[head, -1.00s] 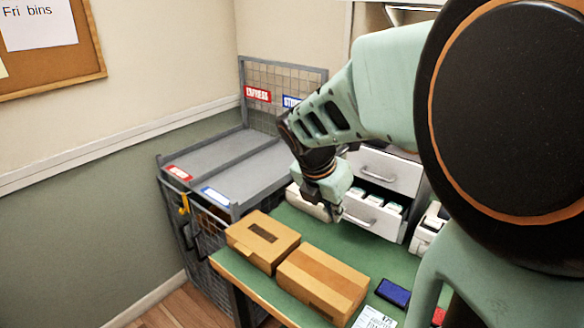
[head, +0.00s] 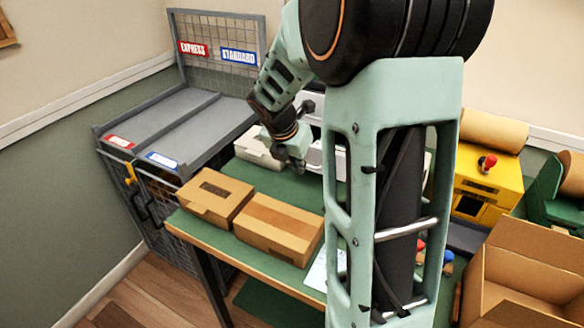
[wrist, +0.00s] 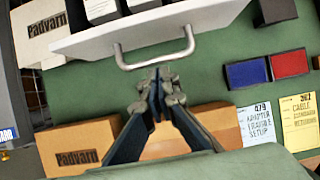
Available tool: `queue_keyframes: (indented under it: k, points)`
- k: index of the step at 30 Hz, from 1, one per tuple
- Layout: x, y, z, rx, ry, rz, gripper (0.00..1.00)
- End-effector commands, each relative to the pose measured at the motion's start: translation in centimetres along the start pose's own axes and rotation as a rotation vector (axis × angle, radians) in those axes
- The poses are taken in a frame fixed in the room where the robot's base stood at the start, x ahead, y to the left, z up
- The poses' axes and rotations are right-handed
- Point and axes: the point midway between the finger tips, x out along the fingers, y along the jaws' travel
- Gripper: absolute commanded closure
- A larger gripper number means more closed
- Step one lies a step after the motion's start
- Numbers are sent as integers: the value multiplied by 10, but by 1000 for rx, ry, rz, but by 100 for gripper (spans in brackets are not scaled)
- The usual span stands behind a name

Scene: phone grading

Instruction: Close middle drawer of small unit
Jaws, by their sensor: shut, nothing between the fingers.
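The small white drawer unit is mostly hidden behind my arm in the head view; part of a white drawer front (head: 338,162) shows there. In the wrist view a white drawer front (wrist: 205,22) with a metal bar handle (wrist: 155,52) stands pulled out, with boxed items (wrist: 102,10) inside. I cannot tell its level from this view alone. My gripper (wrist: 160,74) is shut and empty, just in front of the handle and apart from it in the picture. In the head view my gripper (head: 297,165) is low over the green table, beside the unit.
Two brown cartons (head: 215,195) (head: 280,226) lie along the table's front. A pale box (head: 255,150) stands left of the unit. Blue and red pads (wrist: 248,73) (wrist: 289,63) and paper cards (wrist: 258,124) lie right of my gripper. Sloped grey bins (head: 170,125) are left.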

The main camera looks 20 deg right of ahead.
Motion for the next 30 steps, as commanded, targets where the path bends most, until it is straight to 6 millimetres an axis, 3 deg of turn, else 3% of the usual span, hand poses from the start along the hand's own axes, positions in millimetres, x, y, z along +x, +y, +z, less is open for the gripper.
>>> queue_keyframes:
  k: [13,30]
  points:
    - [1,0,7,1,0,0,100]
    - [38,-1,88,2,1,0,100]
